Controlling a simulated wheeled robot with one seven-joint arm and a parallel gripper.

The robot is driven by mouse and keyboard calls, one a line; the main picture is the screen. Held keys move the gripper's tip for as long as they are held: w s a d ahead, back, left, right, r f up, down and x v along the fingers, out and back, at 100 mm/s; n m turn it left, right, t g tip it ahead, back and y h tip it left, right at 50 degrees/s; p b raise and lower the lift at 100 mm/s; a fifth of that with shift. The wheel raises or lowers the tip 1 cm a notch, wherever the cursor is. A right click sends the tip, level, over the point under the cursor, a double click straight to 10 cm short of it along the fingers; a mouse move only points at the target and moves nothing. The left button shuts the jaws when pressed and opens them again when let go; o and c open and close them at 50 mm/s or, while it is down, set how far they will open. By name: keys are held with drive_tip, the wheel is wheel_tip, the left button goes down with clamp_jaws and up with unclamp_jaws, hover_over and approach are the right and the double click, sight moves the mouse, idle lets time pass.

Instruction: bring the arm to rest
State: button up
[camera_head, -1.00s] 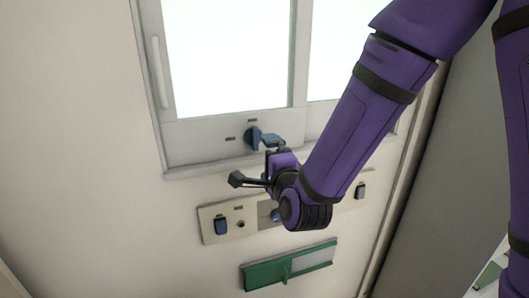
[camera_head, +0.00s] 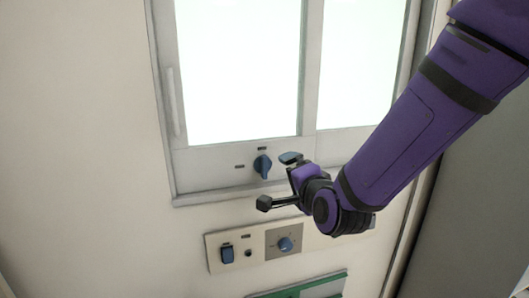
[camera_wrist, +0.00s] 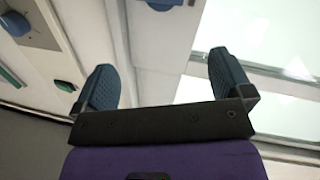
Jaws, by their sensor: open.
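In the head view, one finger is just right of a blue upright knob (camera_head: 262,166) below the bright window, with a small gap in the picture. The other finger is lower left, over the pale wall. The wrist view shows both blue ribbed fingers of my gripper (camera_wrist: 164,75) spread wide with nothing between them. A blue part at the top edge of the wrist view, between the fingers, is probably that same knob (camera_wrist: 165,4).
Below is a control panel (camera_head: 214,256) with a blue switch (camera_head: 227,255) and a round blue dial (camera_head: 285,244). A green-edged plate (camera_head: 318,283) is at the bottom. The window frame has a vertical handle (camera_head: 174,100) at left.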

drive_tip(key=s+d+r+n+g+h, duration=0.1)
drive_tip(key=s+d+r+n+g, duration=0.2)
drive_tip(key=s+d, duration=0.4)
drive_tip(key=s+d+r+n+g+h, duration=0.2)
drive_tip(key=s+d+r+n+g, duration=0.1)
drive_tip(key=s+d, duration=0.5)
drive_tip(key=s+d+r+n+g+h, duration=0.2)
drive_tip(key=s+d+n+g, duration=0.2)
drive_tip(key=s+d, duration=0.4)
drive_tip(key=shift+s+r+n, duration=0.4)
drive_tip(key=shift+s+n, duration=0.3)
drive_tip(key=shift+s, duration=0.1)
